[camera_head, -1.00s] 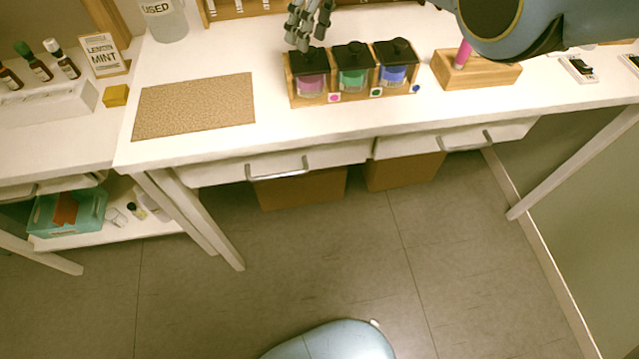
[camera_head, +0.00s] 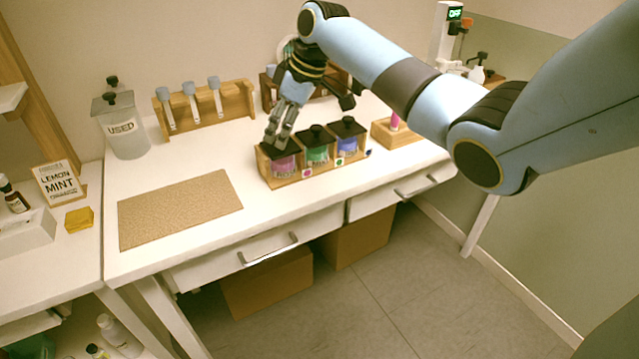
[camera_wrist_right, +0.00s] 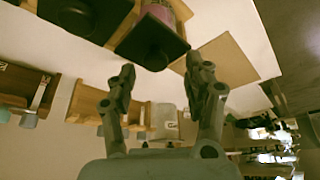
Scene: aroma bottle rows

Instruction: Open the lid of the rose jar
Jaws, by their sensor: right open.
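The rose jar (camera_head: 284,166), with pink contents and a black lid, stands at the left end of a wooden rack (camera_head: 312,175). A green jar (camera_head: 318,153) and a blue jar (camera_head: 347,145) stand beside it, both lidded. My right gripper (camera_head: 277,140) is open, pointing down at the rose jar's lid and partly hiding it. In the right wrist view the lid (camera_wrist_right: 140,36) with its knob lies just past the two spread fingers of my right gripper (camera_wrist_right: 160,66). Nothing is between the fingers, and the lid sits on the jar. My left gripper is not in view.
A cork mat (camera_head: 180,208) lies left of the rack, with bare white table around it. A wooden block with a pink item (camera_head: 394,122) stands to the right. Behind are a wooden stand with spoons (camera_head: 205,105) and a jar marked USED (camera_head: 122,128).

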